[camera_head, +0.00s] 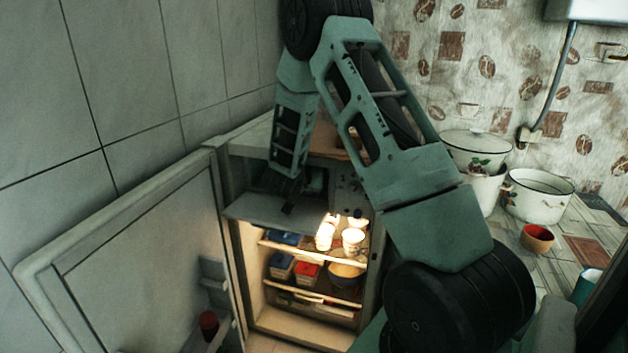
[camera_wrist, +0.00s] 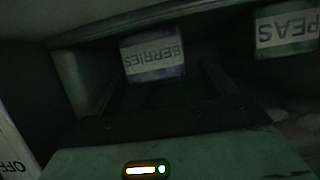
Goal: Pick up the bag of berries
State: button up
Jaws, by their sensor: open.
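The bag of berries (camera_wrist: 153,56) shows in the wrist view, its BERRIES label upside down. It lies in a dark compartment, ahead of and between the two fingers of my gripper (camera_wrist: 158,78). The fingers are apart, and I see no grip on the bag. In the head view my gripper (camera_head: 291,198) points down into the freezer compartment at the top of the open fridge. The bag cannot be made out clearly in that view.
A bag of peas (camera_wrist: 287,28) lies right of the berries. The fridge door (camera_head: 140,260) stands open at left. Jars (camera_head: 352,241) and boxes (camera_head: 307,273) fill the lower shelves. Enamel pots (camera_head: 540,195) and a red cup (camera_head: 537,238) stand on the counter at right.

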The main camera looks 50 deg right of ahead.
jog(key=shift+w+d+f, duration=0.15)
jog(key=shift+d, duration=0.1)
jog(key=c, duration=1.2)
jog(key=shift+r, duration=0.2)
